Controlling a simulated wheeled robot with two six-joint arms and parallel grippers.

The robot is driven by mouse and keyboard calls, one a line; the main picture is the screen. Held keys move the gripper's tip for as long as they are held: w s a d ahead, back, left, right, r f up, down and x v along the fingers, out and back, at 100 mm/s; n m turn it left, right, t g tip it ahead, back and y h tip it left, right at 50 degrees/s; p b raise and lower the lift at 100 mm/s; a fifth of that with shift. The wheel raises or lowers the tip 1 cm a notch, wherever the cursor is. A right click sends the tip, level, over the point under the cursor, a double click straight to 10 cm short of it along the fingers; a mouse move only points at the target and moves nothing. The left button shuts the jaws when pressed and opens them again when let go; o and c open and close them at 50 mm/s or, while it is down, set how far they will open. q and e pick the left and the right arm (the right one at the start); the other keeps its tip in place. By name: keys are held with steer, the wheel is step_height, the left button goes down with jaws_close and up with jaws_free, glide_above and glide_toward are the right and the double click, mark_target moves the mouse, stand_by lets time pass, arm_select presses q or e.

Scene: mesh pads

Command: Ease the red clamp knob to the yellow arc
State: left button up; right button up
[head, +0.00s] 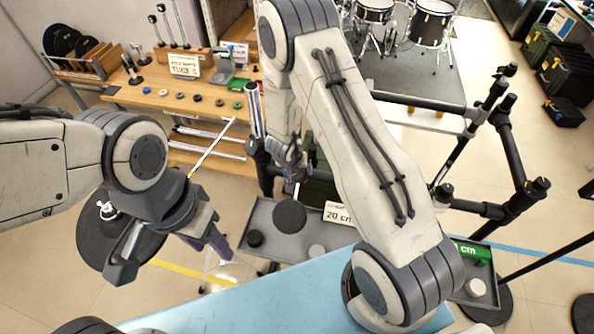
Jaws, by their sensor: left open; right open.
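I cannot make out the red clamp knob or the yellow arc in the head view; they may be hidden or too small to tell. A chrome tube (256,112) with a black clamp stands upright near the middle. My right gripper (291,172) is beside this clamp, partly hidden by my own arm; I cannot tell whether it touches anything. My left gripper (170,258) is open and empty at the lower left, pointing down, apart from the tube.
A grey tray (262,212) holds round dark pads. A black tube frame (490,120) stands at the right. A wooden workbench (150,95) with several small pads is at the back left, a drum kit (433,22) at the back. A blue surface (250,300) lies in front.

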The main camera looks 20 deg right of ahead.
jaws_close()
steer(key=shift+f+m+b, duration=0.15)
steer(key=shift+m+b, duration=0.25)
steer(key=shift+b, duration=0.5)
steer(key=m+t+y+b, duration=0.1)
steer(key=m+b, duration=0.3)
steer(key=b, duration=0.3)
steer(key=m+b, duration=0.4)
steer(key=b, duration=0.3)
steer(key=shift+s+d+f+t+y, duration=0.15)
steer(key=shift+s+d+t+y, duration=0.05)
steer(key=shift+t+y, duration=0.2)
steer(key=shift+s+r+m+t+b, duration=0.1)
steer(key=shift+r+m+t+b, duration=0.15)
steer(key=shift+m+b, duration=0.85)
jaws_free()
